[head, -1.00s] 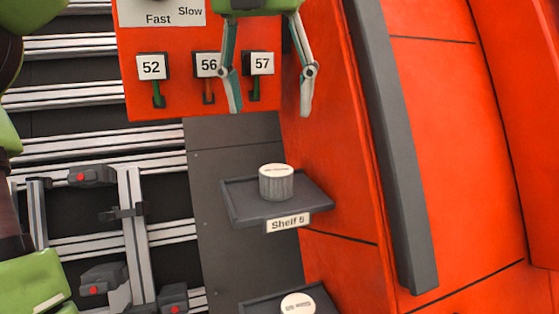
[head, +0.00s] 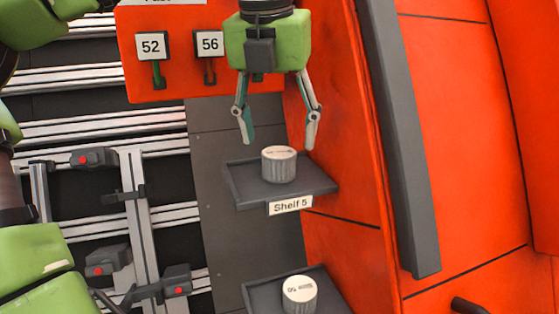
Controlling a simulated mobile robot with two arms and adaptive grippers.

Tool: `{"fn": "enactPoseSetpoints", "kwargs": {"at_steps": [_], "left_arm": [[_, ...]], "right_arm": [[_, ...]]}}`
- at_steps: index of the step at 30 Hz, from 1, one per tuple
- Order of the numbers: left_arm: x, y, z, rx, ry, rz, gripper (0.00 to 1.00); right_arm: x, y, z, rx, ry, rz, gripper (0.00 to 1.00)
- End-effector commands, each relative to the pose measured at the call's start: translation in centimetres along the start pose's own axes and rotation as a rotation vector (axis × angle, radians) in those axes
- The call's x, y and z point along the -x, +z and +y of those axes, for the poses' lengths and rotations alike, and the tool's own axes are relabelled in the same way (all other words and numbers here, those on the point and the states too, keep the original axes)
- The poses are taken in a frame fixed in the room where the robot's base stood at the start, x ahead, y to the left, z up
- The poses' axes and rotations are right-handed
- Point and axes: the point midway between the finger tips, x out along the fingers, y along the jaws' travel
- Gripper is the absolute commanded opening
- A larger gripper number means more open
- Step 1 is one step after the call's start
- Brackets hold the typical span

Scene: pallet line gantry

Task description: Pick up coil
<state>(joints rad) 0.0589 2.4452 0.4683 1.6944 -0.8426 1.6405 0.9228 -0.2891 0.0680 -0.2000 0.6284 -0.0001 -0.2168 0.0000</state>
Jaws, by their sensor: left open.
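A grey ribbed coil (head: 279,165) with a pale top stands upright on the dark shelf labelled "Shelf 5" (head: 247,192). A second similar coil (head: 299,294) stands on a lower shelf (head: 258,298) at the bottom edge. My left gripper (head: 280,142) is open and empty, pointing down. Its two fingers are spread just above the Shelf 5 coil, one to each side in the picture, and seem apart from it. My right gripper does not show.
An orange panel (head: 182,82) with hooks and number tags 52 (head: 151,46) and 56 (head: 210,43) is behind my gripper. An orange wall (head: 345,150) stands right of the shelves. Metal rails with red-dotted clamps (head: 95,157) are at left.

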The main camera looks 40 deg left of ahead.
Motion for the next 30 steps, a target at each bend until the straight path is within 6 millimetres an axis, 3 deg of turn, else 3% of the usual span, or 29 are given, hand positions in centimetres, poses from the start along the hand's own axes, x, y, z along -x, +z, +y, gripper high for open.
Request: {"fn": "enactPoseSetpoints", "kwargs": {"at_steps": [7,16,22,30], "left_arm": [[-3.0,0.0,0.1,0.001,-0.001,0.002,0.61],[-3.6,-0.1,0.1,0.001,0.0,0.0,0.61],[-3.6,-0.1,0.1,0.001,0.0,0.0,0.11],[-3.5,0.0,0.1,0.002,-0.001,-0.002,0.11]], "right_arm": [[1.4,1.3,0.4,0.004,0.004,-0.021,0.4],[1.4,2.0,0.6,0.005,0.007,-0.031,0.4],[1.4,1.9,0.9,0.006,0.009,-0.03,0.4],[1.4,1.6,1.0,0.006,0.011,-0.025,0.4]]}}
